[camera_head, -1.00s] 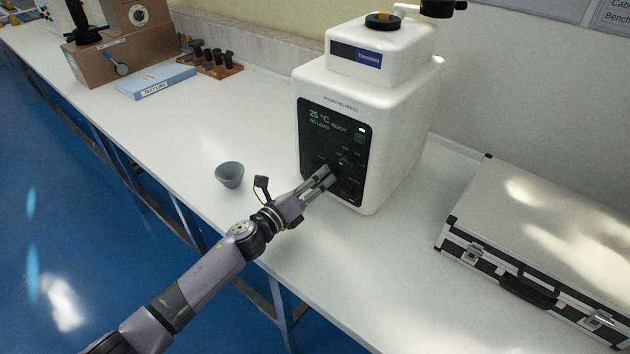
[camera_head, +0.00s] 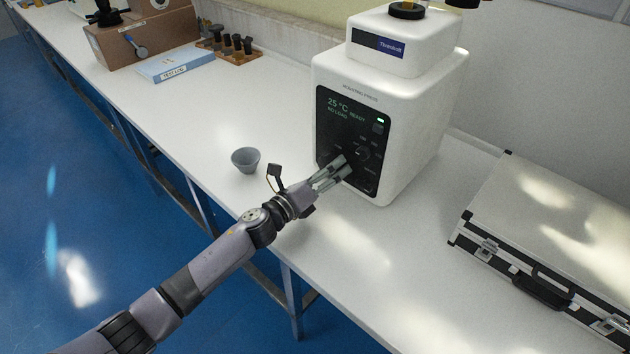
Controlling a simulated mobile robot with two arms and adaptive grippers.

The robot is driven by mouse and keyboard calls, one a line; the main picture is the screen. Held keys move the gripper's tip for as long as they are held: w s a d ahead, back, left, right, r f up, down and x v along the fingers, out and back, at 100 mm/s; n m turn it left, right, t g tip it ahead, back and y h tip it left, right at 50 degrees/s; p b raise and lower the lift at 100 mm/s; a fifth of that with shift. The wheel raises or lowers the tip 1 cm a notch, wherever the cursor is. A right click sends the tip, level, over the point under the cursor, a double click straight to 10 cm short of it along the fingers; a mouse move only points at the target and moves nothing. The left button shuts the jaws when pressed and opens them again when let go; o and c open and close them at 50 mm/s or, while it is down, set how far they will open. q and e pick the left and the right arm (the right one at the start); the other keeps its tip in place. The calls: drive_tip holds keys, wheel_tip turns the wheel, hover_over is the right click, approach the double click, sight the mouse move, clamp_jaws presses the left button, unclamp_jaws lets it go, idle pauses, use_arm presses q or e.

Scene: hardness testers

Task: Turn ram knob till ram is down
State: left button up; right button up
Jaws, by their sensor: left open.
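The white mounting press (camera_head: 415,135) stands on the bench with its black control panel (camera_head: 336,112) facing me. The display reads 25 °C, READY and NO LOAD. A dark round knob (camera_head: 361,153) shows low on the panel among small labels; I cannot tell for sure that it is the ram knob. My left gripper (camera_head: 346,166) is open, its two fingers pointing at the lower panel just left of and below this knob. Whether the fingertips touch the panel is unclear. The fingers hide part of the lower panel. The ram is not visible. My right gripper is not in view.
A grey cup (camera_head: 245,160) stands left of the press, near my left wrist. A silver case (camera_head: 560,215) lies at the right. The bench front is clear.

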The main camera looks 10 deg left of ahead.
use_arm(q)
drive_tip(key=v, duration=1.1)
drive_tip(key=shift+s, duration=0.15)
